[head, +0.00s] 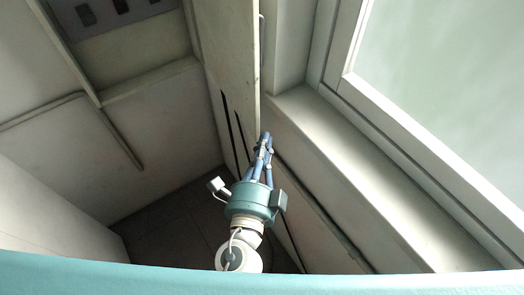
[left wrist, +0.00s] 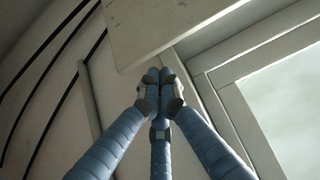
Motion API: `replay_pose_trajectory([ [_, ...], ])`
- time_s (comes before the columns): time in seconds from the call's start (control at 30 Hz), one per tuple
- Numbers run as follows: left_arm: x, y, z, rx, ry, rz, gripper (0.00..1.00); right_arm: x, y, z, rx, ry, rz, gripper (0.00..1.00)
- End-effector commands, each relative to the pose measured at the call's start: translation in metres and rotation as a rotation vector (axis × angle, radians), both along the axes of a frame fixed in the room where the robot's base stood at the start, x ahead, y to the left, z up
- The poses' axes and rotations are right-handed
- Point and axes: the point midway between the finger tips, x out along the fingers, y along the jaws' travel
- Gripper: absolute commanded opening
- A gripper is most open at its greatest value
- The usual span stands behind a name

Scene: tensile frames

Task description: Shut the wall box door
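A pale panel (head: 232,60), which looks like the wall box door, stands out nearly edge-on at the top centre of the head view. Its pale face (left wrist: 165,22) and lower edge cross the top of the left wrist view. My left gripper (head: 265,140), with a teal body and blue fingers, is near the panel's lower end. In the left wrist view its fingertips (left wrist: 160,76) are together with nothing visible between them, close to the panel's lower edge. I cannot tell whether they touch it. My right gripper is out of view.
A pale-framed window (head: 440,90) with a ledge (head: 350,170) fills the right side. A grey panel with dark openings (head: 120,12) is at the upper left. Dark strips (head: 230,115) run along the wall beside the gripper. Dark floor (head: 175,225) lies below.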

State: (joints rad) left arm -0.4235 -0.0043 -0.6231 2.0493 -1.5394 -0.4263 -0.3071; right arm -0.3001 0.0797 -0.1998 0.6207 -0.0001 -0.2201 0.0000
Motion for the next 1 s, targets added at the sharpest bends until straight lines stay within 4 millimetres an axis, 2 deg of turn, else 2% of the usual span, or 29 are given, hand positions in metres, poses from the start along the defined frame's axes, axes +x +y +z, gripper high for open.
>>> replay_pose_trajectory([
  [0.1, 0.019, -0.003, 0.003, -0.001, 0.000, 0.001, 0.00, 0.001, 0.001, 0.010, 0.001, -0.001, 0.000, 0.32],
  [0.3, 0.034, -0.005, 0.000, -0.001, 0.001, 0.000, 0.00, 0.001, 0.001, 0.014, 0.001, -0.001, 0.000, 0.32],
  [0.77, 0.036, -0.003, -0.001, -0.001, 0.001, -0.004, 0.00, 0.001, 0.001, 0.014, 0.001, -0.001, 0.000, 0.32],
  [1.0, 0.039, 0.014, 0.000, 0.003, 0.001, -0.049, 0.00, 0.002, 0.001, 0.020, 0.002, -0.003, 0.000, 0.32],
])
